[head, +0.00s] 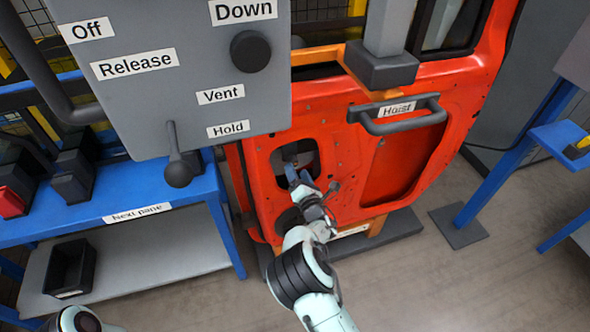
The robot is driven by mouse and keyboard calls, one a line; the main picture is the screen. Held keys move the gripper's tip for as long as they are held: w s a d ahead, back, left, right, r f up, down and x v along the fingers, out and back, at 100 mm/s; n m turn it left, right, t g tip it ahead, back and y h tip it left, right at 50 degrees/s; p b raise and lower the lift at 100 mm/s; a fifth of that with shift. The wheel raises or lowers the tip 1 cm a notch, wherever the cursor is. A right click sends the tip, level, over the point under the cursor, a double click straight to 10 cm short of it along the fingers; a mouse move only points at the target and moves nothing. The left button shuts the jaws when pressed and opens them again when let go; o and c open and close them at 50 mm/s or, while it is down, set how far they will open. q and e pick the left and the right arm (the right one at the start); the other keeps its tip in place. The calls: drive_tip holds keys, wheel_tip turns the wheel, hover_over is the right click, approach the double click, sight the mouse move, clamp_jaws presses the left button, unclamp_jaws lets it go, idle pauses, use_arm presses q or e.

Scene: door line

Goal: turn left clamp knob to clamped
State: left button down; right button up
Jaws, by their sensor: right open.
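The orange-red car door (400,175) hangs upright in the middle of the head view, in an orange frame. My right gripper (299,174) is open at the door's lower left, in front of a dark opening. A small dark knob (334,186) shows just right of my right gripper. It may be the left clamp knob, but no label on it can be read. The gripper appears apart from this knob, with nothing seen between its fingers. My left gripper is out of view; only a piece of my left arm shows at the bottom left.
A grey control panel (200,85) with a round black knob (250,51) and a lever (177,165) hangs close at upper left. A handle labelled Hoist (405,123) is on the right. A blue bench (150,193) stands left, with a black bin (70,268).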

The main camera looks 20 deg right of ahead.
sight(292, 160)
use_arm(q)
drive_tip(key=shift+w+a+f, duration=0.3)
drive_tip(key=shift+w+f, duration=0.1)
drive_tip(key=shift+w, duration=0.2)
use_arm(e)
drive_tip(key=shift+w, duration=1.45)
drive_tip(key=c, duration=1)
drive_tip(key=shift+c, duration=0.2)
